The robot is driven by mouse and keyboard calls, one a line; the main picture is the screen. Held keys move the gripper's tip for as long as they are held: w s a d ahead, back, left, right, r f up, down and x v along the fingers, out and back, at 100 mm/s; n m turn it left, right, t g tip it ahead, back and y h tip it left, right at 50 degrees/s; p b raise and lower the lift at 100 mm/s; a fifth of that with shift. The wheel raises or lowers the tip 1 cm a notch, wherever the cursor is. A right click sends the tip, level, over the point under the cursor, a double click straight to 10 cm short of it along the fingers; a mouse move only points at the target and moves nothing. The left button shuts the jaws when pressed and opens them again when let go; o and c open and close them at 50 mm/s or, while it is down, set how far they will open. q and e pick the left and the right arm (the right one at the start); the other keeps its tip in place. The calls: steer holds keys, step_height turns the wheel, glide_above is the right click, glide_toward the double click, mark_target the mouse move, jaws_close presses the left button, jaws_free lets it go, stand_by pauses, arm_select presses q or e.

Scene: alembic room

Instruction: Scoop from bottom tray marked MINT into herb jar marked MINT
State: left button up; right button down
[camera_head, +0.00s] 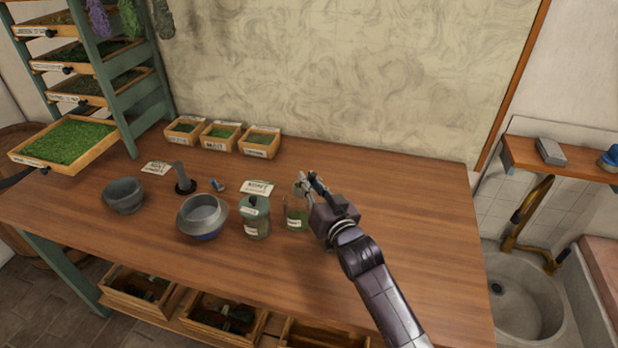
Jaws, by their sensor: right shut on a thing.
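The bottom tray (28,159) is pulled out from the rack at the left and is full of green herb. Its label is too small to read. A clear jar (296,221) with a white label and some green inside stands at the middle of the table. No lid shows on it, and its label is not legible. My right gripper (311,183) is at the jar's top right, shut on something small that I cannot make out. My left gripper is not clearly in view; a dark shape at the left edge by the tray is unclear.
A lidded jar (257,220), a metal bowl on a blue base (203,216) and a grey mortar (124,195) stand left of the open jar. Small herb boxes (221,136) and paper cards (257,187) lie behind. The table's right side is clear; a sink (525,310) is beyond.

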steer(key=m, duration=0.1)
steer(key=m+p, duration=0.1)
steer(key=m, duration=0.1)
steer(key=shift+s+r+g, duration=0.2)
steer(key=shift+r+g, duration=0.1)
steer(key=shift+w+f+m+y+p, duration=0.15)
steer(key=shift+m+y+p, duration=0.15)
steer(key=shift+m+p, duration=0.7)
steer(key=shift+m+g, duration=0.3)
steer(key=shift+m, duration=0.4)
arm_select(q)
steer(key=r, duration=0.4)
steer(key=shift+w+a+p, duration=0.25)
steer(key=shift+a+p, duration=0.05)
arm_select(e)
steer(key=shift+f+m, duration=0.15)
steer(key=shift+m, duration=0.25)
arm_select(q)
steer(key=shift+w+d+r, duration=0.1)
steer(key=shift+w+d, duration=0.05)
steer(key=shift+w, duration=0.05)
